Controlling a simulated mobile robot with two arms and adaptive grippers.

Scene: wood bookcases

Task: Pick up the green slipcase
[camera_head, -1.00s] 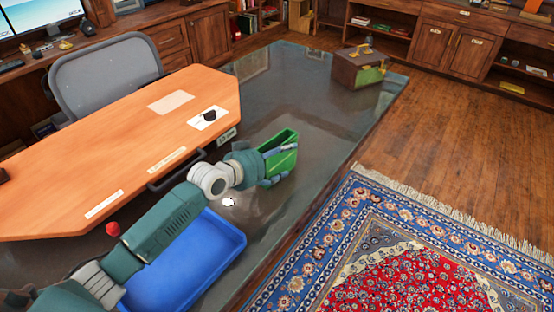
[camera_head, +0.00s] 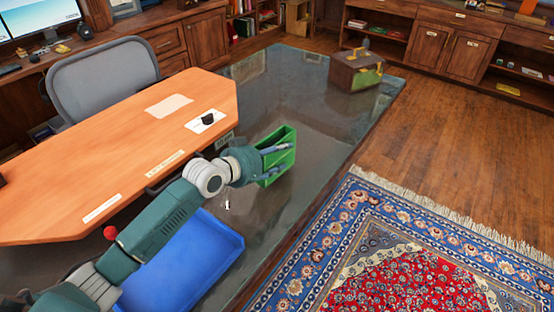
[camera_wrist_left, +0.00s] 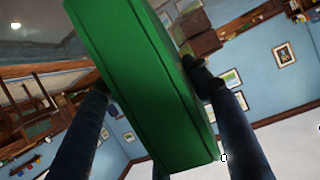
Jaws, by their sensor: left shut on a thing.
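The green slipcase (camera_head: 283,148) is an open-topped green box in the head view, at the end of my left arm. My left gripper (camera_head: 270,160) is shut on it, with fingers against its sides. In the left wrist view the slipcase (camera_wrist_left: 140,75) fills the middle, tilted, with dark fingers on its left and right. The head view does not show clearly whether its bottom touches the dark glossy tabletop. My right gripper is not in view.
A blue tray (camera_head: 185,265) lies under and beside my left arm. An orange-brown desk board (camera_head: 120,150) is at left. A brown and green box (camera_head: 356,70) stands at the far end of the dark tabletop (camera_head: 290,95). A patterned rug (camera_head: 390,250) covers the floor at right.

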